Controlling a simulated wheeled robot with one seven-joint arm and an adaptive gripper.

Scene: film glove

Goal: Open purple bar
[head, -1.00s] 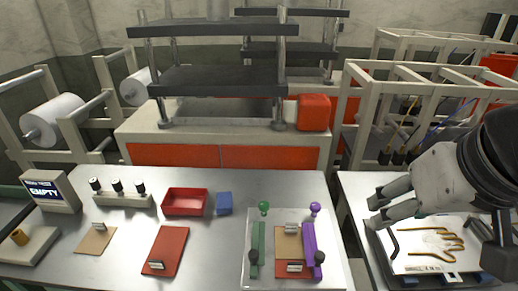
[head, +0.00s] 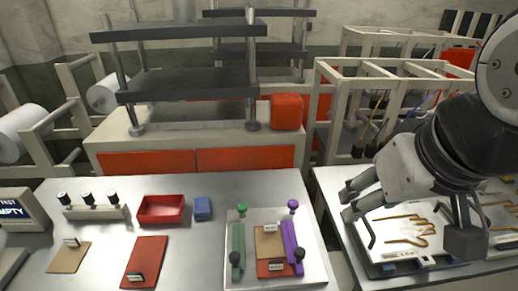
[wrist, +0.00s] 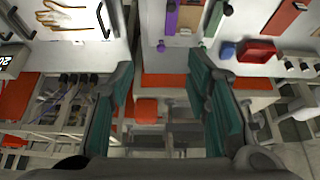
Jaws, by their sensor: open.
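The purple bar (head: 291,240) lies lengthwise on the right side of a white plate (head: 235,280) on the metal table. It has a purple knob (head: 293,205) at its far end and a black knob (head: 299,255) at its near end. A green bar (head: 238,245) lies parallel on the plate's left side. Between them are a tan card (head: 268,243) and a red card (head: 285,272). My gripper (head: 352,203) is open and empty, right of the purple bar and apart from it. In the wrist view the purple bar (wrist: 171,18) shows upside down beyond the open fingers (wrist: 165,100).
Left on the table are a red tray (head: 161,210), a blue block (head: 203,208) and a red board (head: 145,262). A press frame (head: 190,85) stands behind.

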